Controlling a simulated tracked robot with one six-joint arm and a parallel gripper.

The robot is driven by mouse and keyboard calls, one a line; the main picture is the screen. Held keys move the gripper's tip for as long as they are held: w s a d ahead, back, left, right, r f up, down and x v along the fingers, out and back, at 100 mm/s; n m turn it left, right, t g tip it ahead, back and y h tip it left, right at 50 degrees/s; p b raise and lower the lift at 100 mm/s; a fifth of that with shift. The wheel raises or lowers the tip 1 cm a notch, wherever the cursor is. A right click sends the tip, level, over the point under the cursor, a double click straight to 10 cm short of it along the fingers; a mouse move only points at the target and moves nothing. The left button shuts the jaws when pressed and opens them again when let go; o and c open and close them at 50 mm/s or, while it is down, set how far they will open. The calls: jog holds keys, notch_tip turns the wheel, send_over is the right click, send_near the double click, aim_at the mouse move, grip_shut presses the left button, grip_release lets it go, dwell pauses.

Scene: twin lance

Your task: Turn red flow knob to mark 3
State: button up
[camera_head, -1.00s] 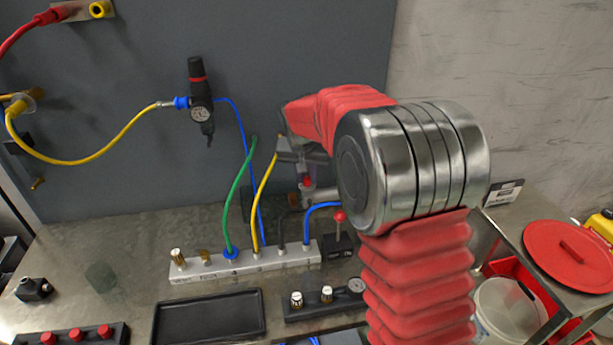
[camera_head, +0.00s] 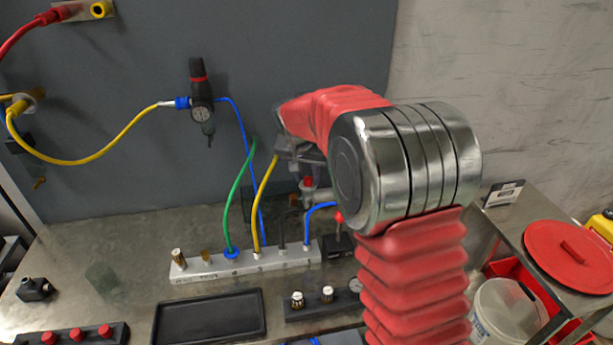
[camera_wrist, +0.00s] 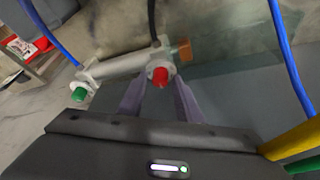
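The red flow knob (camera_head: 308,181) sits on a pale cylindrical fitting at the back of the bench, left of my arm. In the wrist view the red knob (camera_wrist: 160,77) is near the top middle, on the fitting (camera_wrist: 120,66), with a green knob (camera_wrist: 79,94) at its other end. My gripper (camera_wrist: 158,95) shows two grey fingers spread apart, with the red knob in line with the gap between them. I cannot tell whether the fingertips reach past the knob. No contact is visible. The mark numbers are not readable.
Blue tubing (camera_wrist: 292,62) and a dark hose (camera_wrist: 151,22) run close to the fitting. A grey manifold (camera_head: 210,269) with green, yellow and blue tubes stands on the bench. A black tray (camera_head: 208,318) lies in front. A red lid (camera_head: 560,250) is at right.

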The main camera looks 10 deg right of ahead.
jog(key=shift+o, duration=0.7)
jog(key=v, duration=1.3)
jog(key=shift+r, duration=0.3)
jog(key=shift+s+a, duration=0.1)
